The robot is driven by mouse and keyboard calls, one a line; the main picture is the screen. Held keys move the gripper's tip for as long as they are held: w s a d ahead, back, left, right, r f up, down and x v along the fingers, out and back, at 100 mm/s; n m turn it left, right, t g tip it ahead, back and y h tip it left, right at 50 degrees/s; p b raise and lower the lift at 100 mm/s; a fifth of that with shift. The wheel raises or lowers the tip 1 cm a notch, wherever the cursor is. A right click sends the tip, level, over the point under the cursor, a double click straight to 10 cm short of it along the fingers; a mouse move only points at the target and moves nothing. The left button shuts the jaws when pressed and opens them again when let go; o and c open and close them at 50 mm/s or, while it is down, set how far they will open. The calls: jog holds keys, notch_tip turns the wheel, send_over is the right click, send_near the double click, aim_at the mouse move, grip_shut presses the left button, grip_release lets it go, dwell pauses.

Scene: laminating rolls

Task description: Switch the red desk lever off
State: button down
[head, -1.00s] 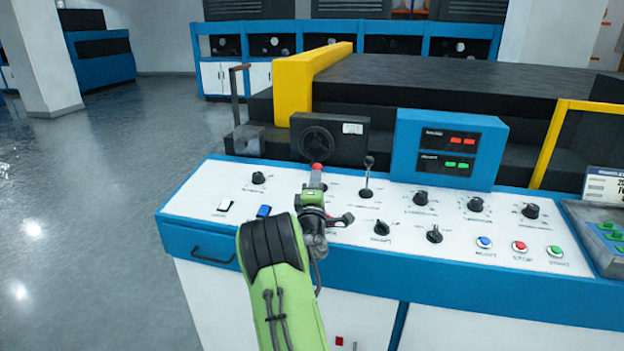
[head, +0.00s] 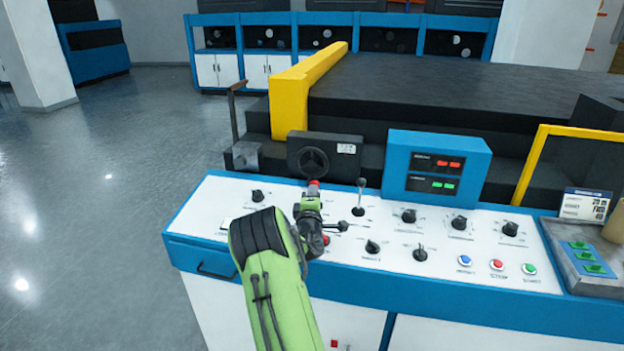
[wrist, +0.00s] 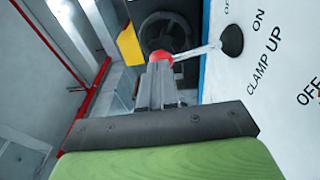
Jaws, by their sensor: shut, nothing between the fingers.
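The desk lever has a red ball knob (wrist: 160,58) on a thin silver shaft in the wrist view. The shaft rises from a round black base (wrist: 232,40) on the white panel. "CLAMP UP", "ON" and part of "OFF" are printed beside it. In the head view the red knob (head: 314,183) shows just beyond my gripper (head: 312,198), which hides the shaft and base. My gripper (wrist: 158,82) is shut and empty, its fingertips right at the knob. I cannot tell whether they touch it, or which way the lever is set.
A black-knobbed lever (head: 360,195) stands right of my gripper. Several black dials and coloured buttons cover the white desk panel (head: 440,240). A black box with a handwheel (head: 322,158) and a blue display box (head: 436,168) stand behind. The floor on the left is clear.

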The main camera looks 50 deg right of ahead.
aim_at(317, 182)
jog(key=d+r+y+p, duration=0.1)
jog(key=p, duration=0.3)
jog(key=w+d+r+g+y+p, duration=0.1)
jog(key=p, duration=0.3)
jog(key=shift+d+r+g+p, duration=0.1)
jog(key=shift+r+g+p, duration=0.05)
jog(key=shift+g+p, duration=0.2)
jog(key=shift+w+d+m+g+y+p, duration=0.2)
jog(key=shift+d+m+g+y+p, duration=0.1)
jog(key=shift+d+y+p, duration=0.35)
jog(key=shift+w+d, duration=0.2)
jog(key=shift+d, duration=0.1)
